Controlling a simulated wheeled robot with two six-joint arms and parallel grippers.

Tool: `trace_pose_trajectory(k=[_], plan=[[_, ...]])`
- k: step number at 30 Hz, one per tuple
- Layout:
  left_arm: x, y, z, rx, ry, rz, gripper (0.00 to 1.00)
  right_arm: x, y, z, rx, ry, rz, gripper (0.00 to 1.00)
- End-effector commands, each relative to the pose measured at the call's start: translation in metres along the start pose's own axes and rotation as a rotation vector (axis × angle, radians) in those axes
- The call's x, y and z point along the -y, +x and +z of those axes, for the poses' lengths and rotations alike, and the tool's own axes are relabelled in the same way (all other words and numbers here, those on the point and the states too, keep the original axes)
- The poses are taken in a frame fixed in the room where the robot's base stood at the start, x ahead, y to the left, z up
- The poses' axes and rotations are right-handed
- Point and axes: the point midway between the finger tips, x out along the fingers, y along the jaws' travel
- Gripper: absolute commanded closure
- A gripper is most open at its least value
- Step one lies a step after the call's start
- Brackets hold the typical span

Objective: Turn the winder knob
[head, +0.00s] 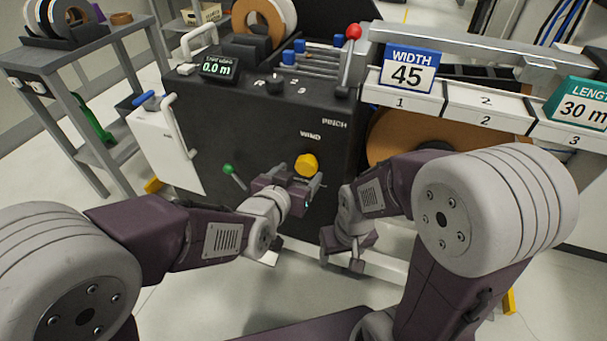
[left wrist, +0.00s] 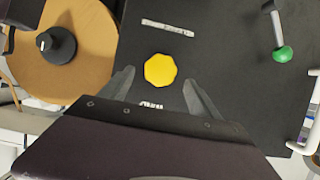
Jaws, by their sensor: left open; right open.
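The yellow winder knob (head: 306,164) sits on the dark front panel of the machine, below the word WIND. It also shows in the left wrist view (left wrist: 160,69), between and just beyond the fingers. My left gripper (head: 300,185) is open and in front of the knob, slightly below it in the head view. In the left wrist view its two fingers (left wrist: 158,90) stand apart on either side of the knob, and I see no contact. My right gripper (head: 345,264) is lower, to the right, pointing down and empty.
A green-tipped lever (head: 228,170) is left of the knob. An orange-brown roll (head: 390,140) is right of the panel, below the WIDTH sign (head: 408,68). A grey cart (head: 50,70) stands left.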

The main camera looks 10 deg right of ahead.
Motion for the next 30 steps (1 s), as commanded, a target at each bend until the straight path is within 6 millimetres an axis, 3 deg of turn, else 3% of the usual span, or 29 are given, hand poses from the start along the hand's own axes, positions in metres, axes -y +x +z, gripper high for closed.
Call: trace_pose_trajectory(k=[1, 6, 17, 21, 24, 30], plan=[[0.001, 0.013, 0.005, -0.001, 0.000, -0.001, 0.29, 0.000, 0.011, 0.001, 0.000, 0.000, 0.000, 0.35], [0.000, 0.039, 0.004, 0.000, 0.000, 0.000, 0.29, 0.000, 0.020, 0.002, 0.000, 0.000, 0.000, 0.35], [0.000, 0.047, 0.000, 0.000, 0.000, 0.000, 0.29, 0.000, 0.021, 0.002, 0.000, 0.000, 0.000, 0.35], [0.000, 0.047, 0.000, 0.000, 0.000, 0.000, 0.68, 0.000, 0.021, 0.002, 0.000, 0.000, 0.000, 0.35], [0.000, 0.047, 0.000, 0.000, 0.000, 0.000, 0.90, 0.000, 0.021, 0.002, 0.000, 0.000, 0.000, 0.35], [0.001, 0.048, 0.002, 0.000, -0.020, 0.007, 0.90, -0.001, 0.026, 0.003, 0.000, 0.000, 0.000, 0.35]])
